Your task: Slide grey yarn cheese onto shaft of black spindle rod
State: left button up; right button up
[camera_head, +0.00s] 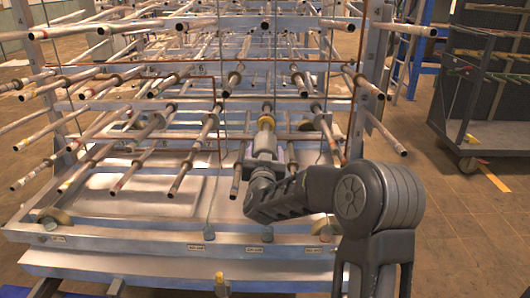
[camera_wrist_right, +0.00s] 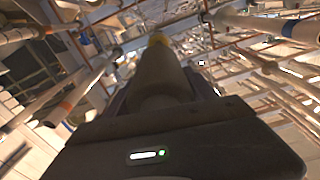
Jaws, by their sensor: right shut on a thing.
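My right gripper (camera_head: 265,158) is in front of the creel frame, its arm coming in from the lower right. It is shut on a grey cylinder, the grey yarn cheese (camera_head: 266,141), which points away from me into the rack. In the right wrist view the grey yarn cheese (camera_wrist_right: 160,75) fills the middle, between the fingers (camera_wrist_right: 160,95). A yellow band shows at its far end, in line with a rod (camera_head: 267,106) behind it. I cannot tell which rod is the black spindle rod, or whether the cheese touches or surrounds a shaft. My left gripper is not in view.
Several rods with dark ends (camera_head: 233,80) stick out toward me on both sides of the gripper, close to it. The rack's pale lower ledge (camera_head: 150,240) lies below. A dark wheeled cart (camera_head: 480,140) stands at the right, with open floor before it.

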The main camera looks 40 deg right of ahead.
jog(key=shift+c, duration=0.8)
jog(key=shift+f+b+x, duration=0.15)
jog(key=shift+b+x, duration=0.2)
jog(key=shift+x, duration=1.55)
jog(key=shift+f+b+x, duration=0.2)
jog(key=shift+b+x, duration=0.1)
jog(key=shift+x, duration=1.6)
jog(key=o, duration=1.7)
jog(key=shift+a, duration=0.1)
jog(key=shift+s, duration=0.1)
jog(key=shift+s+a, duration=0.1)
jog(key=b+v, duration=0.1)
jog(key=v, duration=0.6)
jog(key=shift+s+a, duration=0.2)
jog(key=shift+s, duration=0.05)
jog(key=shift+w+f, duration=0.1)
